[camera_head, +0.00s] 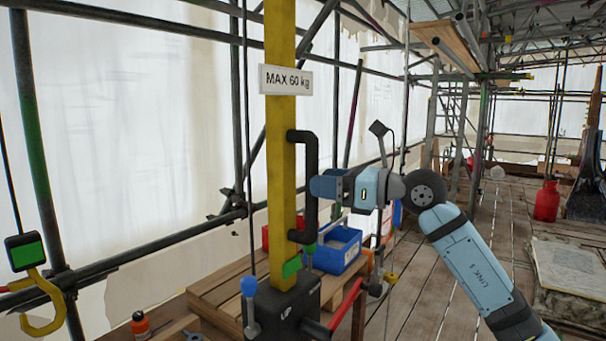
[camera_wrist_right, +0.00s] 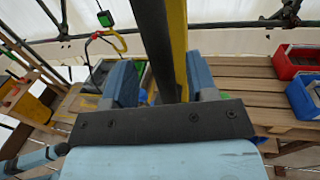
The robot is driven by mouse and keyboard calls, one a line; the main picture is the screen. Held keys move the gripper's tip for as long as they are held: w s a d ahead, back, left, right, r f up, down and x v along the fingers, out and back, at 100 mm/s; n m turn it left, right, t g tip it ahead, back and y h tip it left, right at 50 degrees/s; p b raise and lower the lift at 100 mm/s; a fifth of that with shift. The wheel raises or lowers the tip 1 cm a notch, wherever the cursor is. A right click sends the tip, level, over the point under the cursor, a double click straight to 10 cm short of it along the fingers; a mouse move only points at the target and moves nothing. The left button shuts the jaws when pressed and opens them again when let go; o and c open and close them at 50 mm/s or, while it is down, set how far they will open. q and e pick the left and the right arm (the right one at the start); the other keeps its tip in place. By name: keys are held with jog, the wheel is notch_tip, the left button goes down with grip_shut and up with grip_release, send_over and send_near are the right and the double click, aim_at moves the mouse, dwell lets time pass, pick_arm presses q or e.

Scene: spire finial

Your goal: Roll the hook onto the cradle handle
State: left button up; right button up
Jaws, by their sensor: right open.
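The yellow hook (camera_head: 42,305) hangs below a dark block with a green face (camera_head: 25,252) on a cable at the far left. The hook (camera_wrist_right: 107,42) also shows in the right wrist view at the upper left. A black C-shaped handle (camera_head: 311,160) is fixed to the right side of an upright yellow post (camera_head: 281,150). My right gripper (camera_head: 322,186) is at the handle's upright bar. In the right wrist view its blue fingers (camera_wrist_right: 160,82) stand open on both sides of the dark bar (camera_wrist_right: 155,40). Contact cannot be told. My left gripper is not in view.
The post carries a "MAX 60 kg" sign (camera_head: 286,80) and stands on a black box (camera_head: 282,310) with levers. Behind are a wooden pallet (camera_head: 215,290), a blue bin (camera_head: 338,250) and scaffold poles.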

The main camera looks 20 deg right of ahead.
jog(key=x, duration=0.5)
jog(key=shift+p, duration=0.4)
grip_shut()
